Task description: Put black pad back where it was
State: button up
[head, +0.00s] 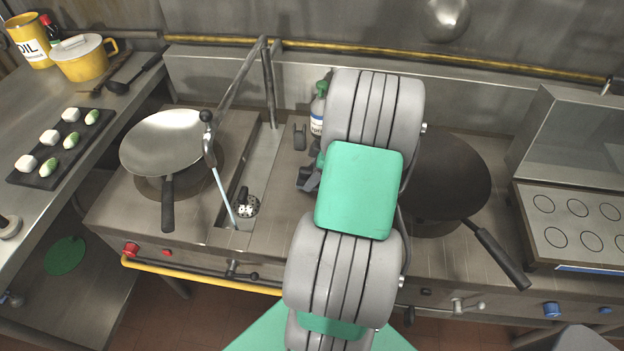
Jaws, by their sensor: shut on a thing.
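My gripper (308,178) shows only in part, as a small dark shape at the left edge of my arm, above the middle of the counter between the two woks. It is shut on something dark. This is most likely the black pad, but its outline cannot be told apart from the dark fingers. My arm's grey and green links hide much of the area to the right of the gripper. A small dark upright object (300,137) stands just behind the gripper; I cannot tell what it is.
A spray bottle (318,110) stands close behind the gripper, partly hidden by my arm. A steel wok (165,145) is at the left, a dark wok (445,175) at the right. A tap (268,75) rises over a narrow trough. A black slate (45,178) holds several rolls.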

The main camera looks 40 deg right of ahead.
jog(key=shift+f+p, duration=0.35)
jog(key=shift+f, duration=1.25)
jog(key=o, duration=0.8)
jog(key=shift+f, duration=0.1)
jog(key=o, duration=0.5)
